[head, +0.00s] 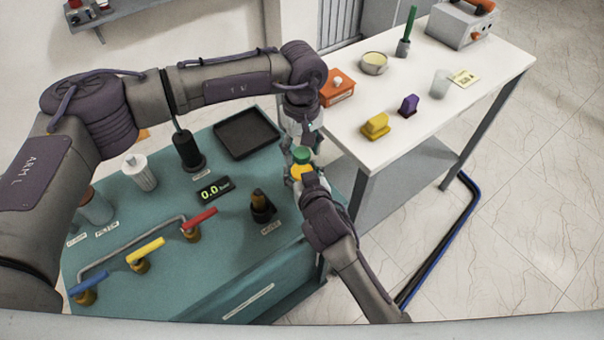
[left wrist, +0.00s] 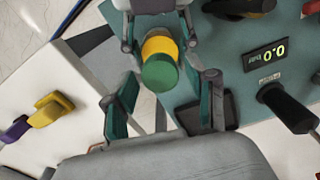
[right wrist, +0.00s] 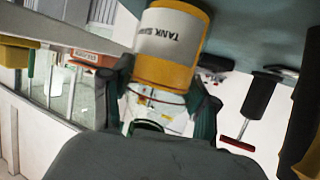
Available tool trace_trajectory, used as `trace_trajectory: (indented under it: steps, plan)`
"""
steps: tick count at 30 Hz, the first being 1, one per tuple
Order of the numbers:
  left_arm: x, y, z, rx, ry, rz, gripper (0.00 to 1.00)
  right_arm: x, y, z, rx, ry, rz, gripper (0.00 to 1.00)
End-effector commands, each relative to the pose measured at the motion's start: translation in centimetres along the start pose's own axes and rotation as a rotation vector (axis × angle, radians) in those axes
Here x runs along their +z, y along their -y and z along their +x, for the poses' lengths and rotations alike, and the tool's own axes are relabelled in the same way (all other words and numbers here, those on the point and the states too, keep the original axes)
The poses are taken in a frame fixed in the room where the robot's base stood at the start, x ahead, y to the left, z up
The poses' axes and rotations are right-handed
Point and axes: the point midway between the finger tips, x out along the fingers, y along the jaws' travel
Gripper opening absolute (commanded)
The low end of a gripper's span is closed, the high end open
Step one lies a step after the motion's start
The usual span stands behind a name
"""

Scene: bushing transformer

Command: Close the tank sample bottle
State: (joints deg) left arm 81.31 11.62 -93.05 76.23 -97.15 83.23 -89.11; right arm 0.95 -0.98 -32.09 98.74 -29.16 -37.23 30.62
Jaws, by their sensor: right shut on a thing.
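The tank sample bottle, yellow with a white label, stands in my right gripper (head: 299,176). Its yellow body (head: 299,170) shows in the head view, and its label (right wrist: 168,40) fills the upper middle of the right wrist view. A green cap (head: 301,155) sits at the bottle's top end; whether it is fully seated I cannot tell. In the left wrist view the cap (left wrist: 160,76) lies against the yellow body (left wrist: 159,47), with my right gripper's fingers beside the bottle. My left gripper (head: 302,138) is above the cap, its fingers (left wrist: 165,100) spread apart with gaps on both sides.
The teal cabinet top (head: 175,235) holds a black tray (head: 246,134), a 0.0 display (head: 214,190) and valves with coloured handles. The white table (head: 430,100) at right carries yellow (head: 375,126) and purple (head: 408,106) pieces and an orange box (head: 338,88) near the left arm.

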Motion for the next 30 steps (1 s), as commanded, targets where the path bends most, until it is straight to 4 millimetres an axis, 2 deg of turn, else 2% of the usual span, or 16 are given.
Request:
trace_trajectory:
  steps: [9, 13, 17, 24, 30]
  plan:
    - [0.0, 0.0, 0.0, 0.000, 0.001, -0.001, 0.66, 0.1, 0.0, 0.0, 0.000, 0.002, 0.000, 0.00]
    - [0.0, 0.0, -0.9, 0.001, 0.000, -0.001, 0.66, 0.1, 0.0, 0.0, 0.000, 0.002, 0.000, 0.00]
    - [-0.1, -0.1, -3.2, 0.003, -0.002, 0.000, 0.66, 0.1, 0.0, 0.0, 0.000, 0.002, 0.000, 0.00]
    - [-0.1, -0.1, -8.3, 0.003, -0.002, -0.001, 0.66, 0.1, 0.0, 0.0, 0.000, 0.002, 0.000, 0.00]
    - [-0.1, 0.0, -11.2, 0.001, -0.001, -0.001, 0.66, 0.1, 0.0, 0.0, 0.000, 0.002, 0.000, 0.00]
